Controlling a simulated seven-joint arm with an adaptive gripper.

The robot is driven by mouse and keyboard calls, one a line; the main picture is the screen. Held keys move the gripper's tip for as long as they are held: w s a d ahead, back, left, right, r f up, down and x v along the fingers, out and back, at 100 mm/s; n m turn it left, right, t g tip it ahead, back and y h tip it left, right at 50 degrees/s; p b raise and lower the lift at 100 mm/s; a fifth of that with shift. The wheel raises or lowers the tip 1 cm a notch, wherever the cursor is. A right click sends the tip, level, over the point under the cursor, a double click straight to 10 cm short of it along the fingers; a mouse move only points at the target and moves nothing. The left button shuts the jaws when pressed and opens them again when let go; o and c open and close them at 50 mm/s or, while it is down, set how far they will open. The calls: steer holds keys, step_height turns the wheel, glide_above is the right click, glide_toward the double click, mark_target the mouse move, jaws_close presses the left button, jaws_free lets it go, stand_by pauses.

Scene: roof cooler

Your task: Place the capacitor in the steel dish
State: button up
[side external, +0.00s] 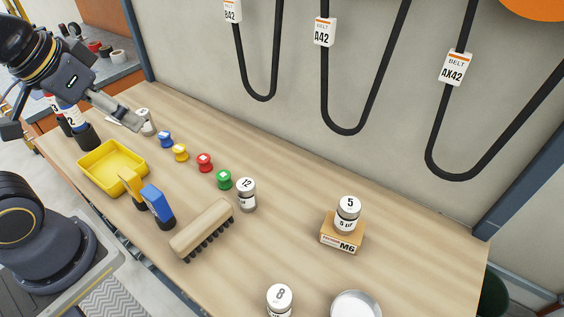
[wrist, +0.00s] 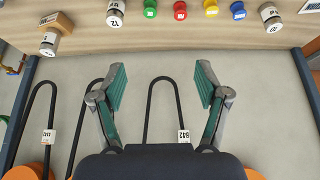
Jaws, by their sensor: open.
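Several silver capacitor cans with white numbered tops stand about. One (side external: 348,213), marked 5, stands on a small M6 box; it also shows in the wrist view (wrist: 49,43). One marked 12 (side external: 246,195) stands beside the green spool, one marked 8 (side external: 279,299) at the front edge of the picture, and one (side external: 146,122) at the far left, close to my gripper. The round steel dish (side external: 356,305) is at the bottom right, partly cut off, and its visible inside looks empty. My gripper (side external: 128,118) is open; in the wrist view nothing is between its fingers (wrist: 161,85).
Blue, yellow, red and green spools (side external: 205,162) line the bench. A yellow tray (side external: 112,167), yellow- and blue-handled tools (side external: 157,204) and a wooden brush (side external: 202,229) lie towards the front. Black belts (side external: 326,100) hang on the back wall. Bare bench surrounds the M6 box (side external: 341,238).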

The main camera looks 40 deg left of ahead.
stand_by(0.3)
steer(key=n+g, duration=0.2)
steer(key=g, duration=0.4)
glide_above(244, 183)
step_height(244, 183, down, 11)
step_height(244, 183, down, 10)
steer(key=shift+f, duration=0.15)
steer(key=shift+d+f, duration=0.15)
steer(key=shift+f, duration=1.4)
steer(key=shift+d+f, duration=0.1)
steer(key=shift+f, duration=1.45)
steer(key=shift+c, duration=0.4)
